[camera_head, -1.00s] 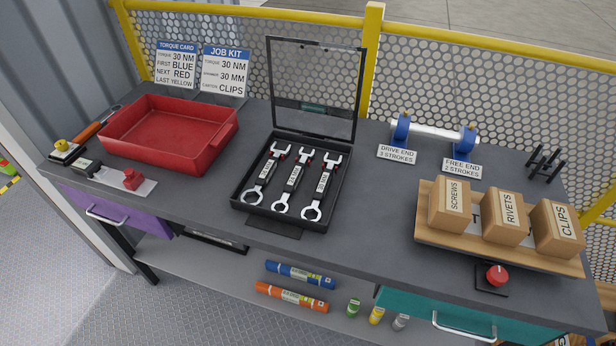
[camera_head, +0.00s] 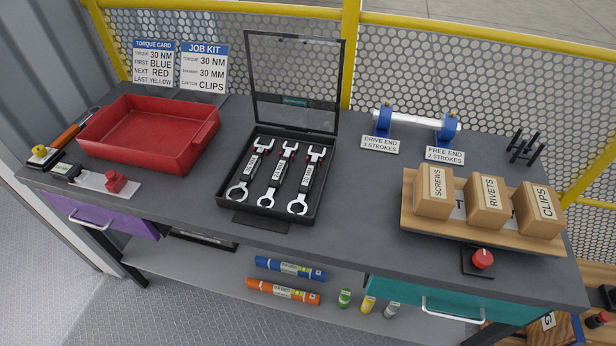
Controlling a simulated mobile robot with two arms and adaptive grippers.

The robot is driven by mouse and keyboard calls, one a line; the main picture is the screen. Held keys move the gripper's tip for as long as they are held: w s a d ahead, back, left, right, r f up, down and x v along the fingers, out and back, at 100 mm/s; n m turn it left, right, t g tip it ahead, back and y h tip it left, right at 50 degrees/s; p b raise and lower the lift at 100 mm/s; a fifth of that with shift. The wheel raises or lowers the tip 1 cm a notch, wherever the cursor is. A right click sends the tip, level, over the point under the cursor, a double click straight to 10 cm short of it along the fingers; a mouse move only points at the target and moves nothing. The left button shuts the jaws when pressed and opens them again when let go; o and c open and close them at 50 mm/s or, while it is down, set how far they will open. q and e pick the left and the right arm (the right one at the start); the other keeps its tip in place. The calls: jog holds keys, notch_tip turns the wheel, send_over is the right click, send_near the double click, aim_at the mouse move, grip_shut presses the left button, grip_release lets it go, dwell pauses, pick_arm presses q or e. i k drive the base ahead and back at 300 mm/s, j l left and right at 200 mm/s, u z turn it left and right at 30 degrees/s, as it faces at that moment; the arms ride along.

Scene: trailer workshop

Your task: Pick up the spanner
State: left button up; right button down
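Three spanners lie side by side in an open black case (camera_head: 229,213) at the middle of the bench. They are the left spanner (camera_head: 251,169), the middle spanner (camera_head: 277,175) and the right spanner (camera_head: 307,181). The labels are too small to read surely. The case's clear lid (camera_head: 294,85) stands up at the back. A job kit card (camera_head: 204,67) reads spanner 30 MM. Neither of my grippers is in view.
A red tray (camera_head: 150,135) stands left of the case. A wooden tray (camera_head: 420,222) with screws, rivets and clips cartons stands right, behind a red knob (camera_head: 482,259). A blue-ended roller (camera_head: 415,123) is at the back. Bench between case and cartons is clear.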

aim_at(305, 186)
jog(key=j+z, duration=0.35)
jog(key=j, duration=0.5)
jog(key=j+z, duration=0.3)
jog(key=j, duration=0.55)
